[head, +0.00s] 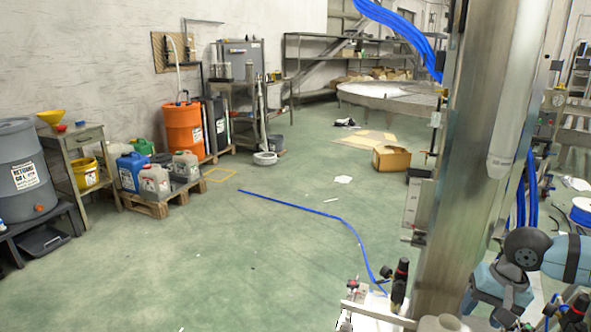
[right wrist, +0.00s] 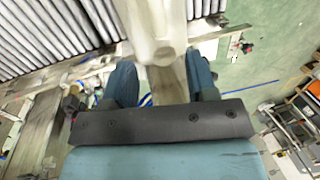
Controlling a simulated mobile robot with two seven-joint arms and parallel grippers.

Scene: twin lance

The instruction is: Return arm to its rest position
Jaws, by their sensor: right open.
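My right arm comes in at the lower right of the head view. Its blue-grey gripper (head: 500,290) is low beside the tall metal column (head: 470,180). In the right wrist view the two fingers of the gripper (right wrist: 160,72) stand apart. A pale, rounded metal part (right wrist: 155,30) shows between and beyond them; I cannot tell whether they touch it. In the head view a pale tapered lance (head: 510,120) hangs in front of the column, its tip above my right arm. My left gripper is not in view.
Valves and fittings (head: 380,290) crowd the column's foot. A blue hose (head: 320,212) runs over the open green floor. An orange drum (head: 184,128), jugs on a pallet (head: 160,203) and a grey drum (head: 22,170) stand at left. A cardboard box (head: 391,158) lies behind.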

